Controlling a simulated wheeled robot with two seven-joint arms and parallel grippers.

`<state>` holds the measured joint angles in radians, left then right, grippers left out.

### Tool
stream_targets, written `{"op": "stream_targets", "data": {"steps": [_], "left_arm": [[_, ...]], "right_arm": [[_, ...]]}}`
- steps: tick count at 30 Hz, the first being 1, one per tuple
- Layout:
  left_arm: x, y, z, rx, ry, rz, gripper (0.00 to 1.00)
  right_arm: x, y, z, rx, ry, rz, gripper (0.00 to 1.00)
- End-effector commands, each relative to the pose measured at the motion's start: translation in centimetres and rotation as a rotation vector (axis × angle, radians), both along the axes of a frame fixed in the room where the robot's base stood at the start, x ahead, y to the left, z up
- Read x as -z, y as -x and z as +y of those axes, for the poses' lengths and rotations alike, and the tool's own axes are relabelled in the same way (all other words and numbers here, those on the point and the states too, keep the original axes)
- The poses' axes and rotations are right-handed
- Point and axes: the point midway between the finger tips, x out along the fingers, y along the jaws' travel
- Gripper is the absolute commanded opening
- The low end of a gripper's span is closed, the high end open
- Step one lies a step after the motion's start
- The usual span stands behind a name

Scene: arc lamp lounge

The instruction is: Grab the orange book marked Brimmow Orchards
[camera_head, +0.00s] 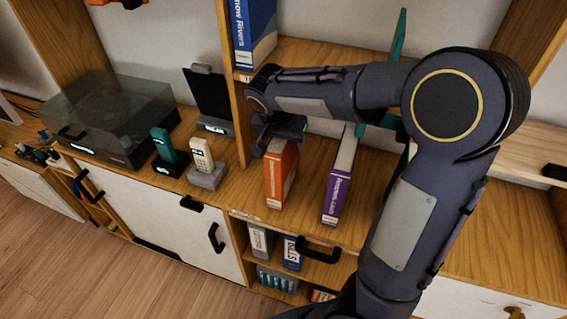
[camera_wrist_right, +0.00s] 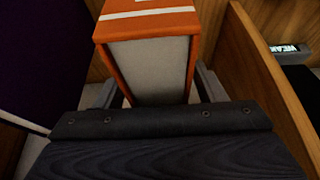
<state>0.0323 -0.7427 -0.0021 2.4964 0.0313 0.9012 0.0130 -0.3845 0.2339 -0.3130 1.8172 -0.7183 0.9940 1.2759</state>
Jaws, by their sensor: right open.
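The orange book (camera_head: 279,175) stands upright on the wooden shelf in the head view; its spine lettering is too small to read surely. My right gripper (camera_head: 279,128) is at the top of this book, its fingertips partly hidden by the arm and the book. In the right wrist view the orange book (camera_wrist_right: 150,55) shows orange covers and a pale page block, between the two open fingers (camera_wrist_right: 155,92). A gap shows beside at least the left finger; I cannot tell whether either touches. My left gripper is not in view.
A purple book (camera_head: 338,183) stands just right of the orange one. A wooden divider (camera_head: 237,105) rises to its left, with a cordless phone (camera_head: 203,160) beyond. Bare shelf lies between the two books.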

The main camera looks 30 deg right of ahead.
Motion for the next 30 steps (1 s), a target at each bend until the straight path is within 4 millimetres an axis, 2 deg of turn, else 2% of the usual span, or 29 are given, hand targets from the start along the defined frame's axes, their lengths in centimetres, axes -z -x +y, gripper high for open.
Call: {"op": "stream_targets", "data": {"steps": [17, 30], "left_arm": [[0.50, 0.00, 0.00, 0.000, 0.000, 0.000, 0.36], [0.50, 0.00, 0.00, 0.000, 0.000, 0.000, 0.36]], "right_arm": [[0.32, 0.00, 0.00, 0.000, 0.000, 0.000, 0.64], [0.33, 0.00, 0.00, 0.000, 0.000, 0.000, 0.07]]}}
